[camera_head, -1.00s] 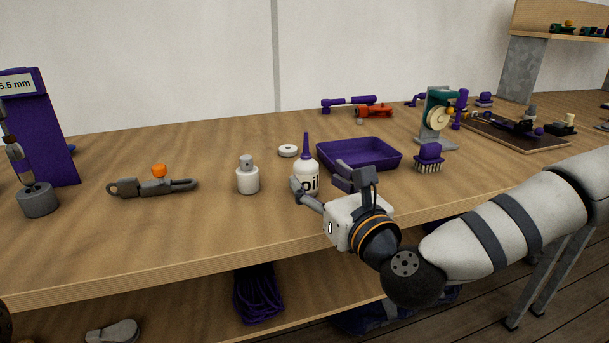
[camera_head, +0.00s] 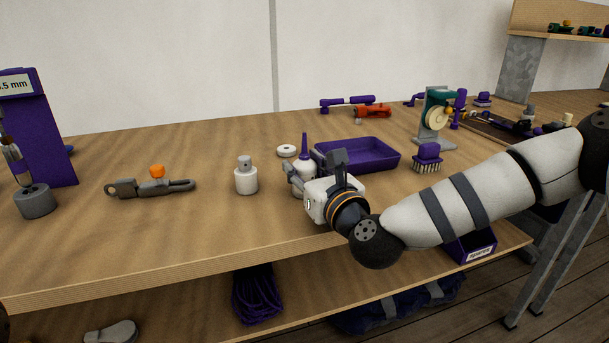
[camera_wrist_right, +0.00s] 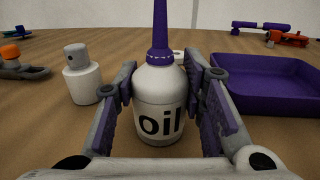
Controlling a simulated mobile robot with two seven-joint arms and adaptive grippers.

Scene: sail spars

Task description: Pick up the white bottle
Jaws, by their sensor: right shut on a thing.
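The white bottle (camera_wrist_right: 160,88) has a purple spout and the word "oil" on its front. In the wrist view it stands upright between the two finger pads of my right gripper (camera_wrist_right: 164,112). In the head view the white bottle (camera_head: 305,164) stands on the workbench, its lower part hidden by my right gripper (camera_head: 314,177). The right gripper is shut on the bottle. I cannot tell from these views whether the bottle's base touches the bench. My left gripper is not in view.
A white-and-grey small bottle (camera_head: 246,179) stands left of the oil bottle. A purple tray (camera_head: 378,158) is close behind on the right, with a purple brush (camera_head: 428,157) beside it. A white ring (camera_head: 287,150) lies behind. The bench front left of the gripper is clear.

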